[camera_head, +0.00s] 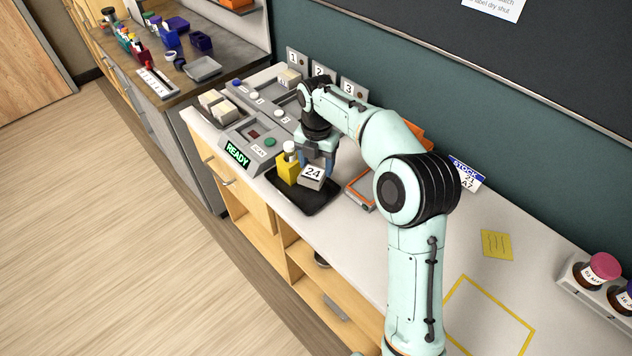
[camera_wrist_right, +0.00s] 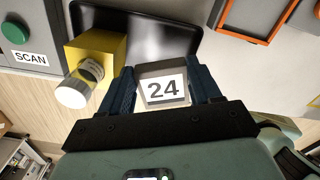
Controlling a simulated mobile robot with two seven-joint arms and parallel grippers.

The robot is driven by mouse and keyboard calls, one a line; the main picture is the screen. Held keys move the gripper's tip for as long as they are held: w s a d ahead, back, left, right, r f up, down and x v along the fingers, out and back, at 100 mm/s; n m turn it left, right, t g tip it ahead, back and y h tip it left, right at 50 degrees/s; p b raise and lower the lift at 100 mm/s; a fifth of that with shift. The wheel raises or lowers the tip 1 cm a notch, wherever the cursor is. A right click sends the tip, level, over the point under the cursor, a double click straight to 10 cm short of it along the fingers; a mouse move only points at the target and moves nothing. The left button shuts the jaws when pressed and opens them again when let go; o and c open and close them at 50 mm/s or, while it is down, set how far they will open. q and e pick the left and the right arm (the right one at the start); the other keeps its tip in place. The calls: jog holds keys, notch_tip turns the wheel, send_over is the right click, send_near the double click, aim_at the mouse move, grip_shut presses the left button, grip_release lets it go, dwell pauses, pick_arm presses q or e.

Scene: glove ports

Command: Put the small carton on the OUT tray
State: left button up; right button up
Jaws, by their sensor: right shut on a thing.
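The small carton (camera_head: 312,175), pale with a label reading 24, is between the fingers of my right gripper (camera_head: 316,160), which is shut on it. The carton shows upright in the right wrist view (camera_wrist_right: 162,88), a dark blue finger on each side. It is over the front part of a black tray (camera_head: 316,207); I cannot tell whether it touches the tray. The tray also shows in the right wrist view (camera_wrist_right: 165,25). No OUT lettering is readable on it. My left gripper is not in view.
A grey panel with a green SCAN button (camera_head: 270,142) and a READY display (camera_head: 237,153) lies left of the tray. An orange-edged frame (camera_head: 362,188) lies to its right. Jars (camera_head: 597,270) stand far right. The counter between is mostly clear.

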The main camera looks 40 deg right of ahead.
aim_at(316, 179)
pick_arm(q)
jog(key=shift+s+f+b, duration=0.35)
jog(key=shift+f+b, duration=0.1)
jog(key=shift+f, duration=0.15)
pick_arm(e)
notch_tip(316, 179, down, 7)
jog(key=shift+r, duration=0.2)
jog(key=shift+f, duration=0.15)
jog(key=o, duration=0.8)
jog(key=shift+c, duration=0.2)
notch_tip(316, 179, up, 12)
jog(key=shift+r+p, duration=0.2)
jog(key=shift+p, duration=0.9)
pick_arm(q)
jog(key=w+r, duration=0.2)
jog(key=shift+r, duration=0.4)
